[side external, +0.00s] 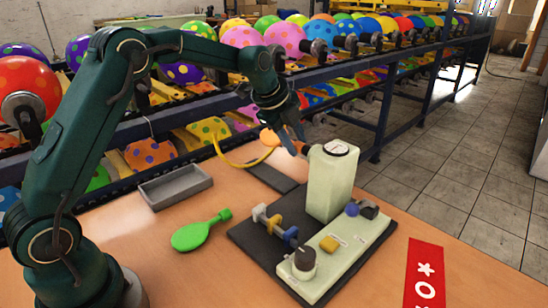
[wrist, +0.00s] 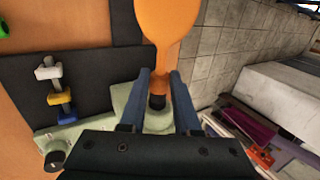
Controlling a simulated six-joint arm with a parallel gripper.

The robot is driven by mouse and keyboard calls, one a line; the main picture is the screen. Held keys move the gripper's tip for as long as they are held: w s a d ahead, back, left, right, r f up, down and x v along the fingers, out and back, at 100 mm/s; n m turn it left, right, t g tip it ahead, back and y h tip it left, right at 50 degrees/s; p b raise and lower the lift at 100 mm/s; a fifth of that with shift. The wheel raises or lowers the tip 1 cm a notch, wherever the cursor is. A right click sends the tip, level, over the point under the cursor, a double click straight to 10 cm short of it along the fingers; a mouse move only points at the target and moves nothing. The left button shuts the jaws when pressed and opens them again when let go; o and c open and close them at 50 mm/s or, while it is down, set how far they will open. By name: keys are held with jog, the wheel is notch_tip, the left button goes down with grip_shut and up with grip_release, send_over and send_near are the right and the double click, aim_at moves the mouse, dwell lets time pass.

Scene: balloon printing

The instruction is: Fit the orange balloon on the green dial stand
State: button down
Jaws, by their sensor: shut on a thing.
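My gripper (wrist: 160,92) is shut on the neck of the orange balloon (wrist: 168,25). The balloon's round body extends beyond the fingers. In the side view the balloon (side external: 269,137) shows partly behind my gripper (side external: 297,142). The green dial stand (side external: 328,185) is a tall pale green block with a round dial on top, standing on a black mat. My fingertips are beside its upper left edge. In the wrist view a dark stub shows at the balloon's neck, over the pale green stand (wrist: 130,112). I cannot tell whether the neck is around the stub.
A green balloon (side external: 196,235) lies on the table left of the black mat (side external: 250,242). A grey tray (side external: 176,187) stands behind it, empty. A pale green base with a knob (side external: 303,262) lies before the stand. Racks of balloons (side external: 395,75) stand behind. A red card (side external: 424,275) lies front right.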

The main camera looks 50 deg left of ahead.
dwell(0.3)
jog(key=c, duration=0.5)
grip_release()
jog(key=shift+c, duration=0.2)
jog(key=v, duration=0.9)
